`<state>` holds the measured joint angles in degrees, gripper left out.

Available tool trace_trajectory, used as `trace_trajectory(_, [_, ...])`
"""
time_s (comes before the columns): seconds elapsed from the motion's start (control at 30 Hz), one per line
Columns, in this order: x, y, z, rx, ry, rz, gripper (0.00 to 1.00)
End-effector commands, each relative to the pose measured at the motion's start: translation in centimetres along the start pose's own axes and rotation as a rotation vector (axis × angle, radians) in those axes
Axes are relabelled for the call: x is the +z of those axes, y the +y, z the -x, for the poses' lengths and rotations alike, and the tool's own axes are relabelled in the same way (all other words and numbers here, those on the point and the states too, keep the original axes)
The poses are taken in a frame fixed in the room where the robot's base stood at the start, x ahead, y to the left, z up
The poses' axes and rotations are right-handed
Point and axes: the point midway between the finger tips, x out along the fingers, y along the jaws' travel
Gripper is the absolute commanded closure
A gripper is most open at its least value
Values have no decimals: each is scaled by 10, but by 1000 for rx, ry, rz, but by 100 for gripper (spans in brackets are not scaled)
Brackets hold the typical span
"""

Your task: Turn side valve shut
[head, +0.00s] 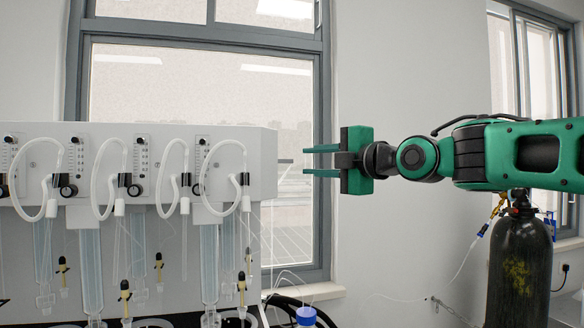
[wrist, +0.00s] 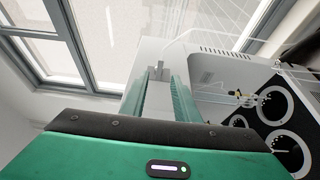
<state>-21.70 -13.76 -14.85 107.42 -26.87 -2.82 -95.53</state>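The white multi distiller (head: 262,165) stands at the left in the head view, with white hoses and black knobs on its front. A small grey side valve (head: 286,161) sticks out from its right side; it also shows in the wrist view (wrist: 157,71). My gripper (head: 306,160) points left at that side, at about the valve's height. Its two green fingers are apart with a gap between them, and nothing is held. In the wrist view the valve lies ahead, between the lines of the fingertips (wrist: 156,82). I cannot tell exactly how far away it is.
A window (head: 200,85) is behind the distiller. A dark gas cylinder (head: 519,265) stands below my arm at the right. A blue-capped bottle (head: 306,316) and black hoses are low near the distiller. The wall area around my gripper is clear.

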Motion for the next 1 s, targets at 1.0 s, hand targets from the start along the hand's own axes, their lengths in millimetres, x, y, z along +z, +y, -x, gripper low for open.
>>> trace_trajectory(1.0, [1,-1,-81,-2,-2,-3,96])
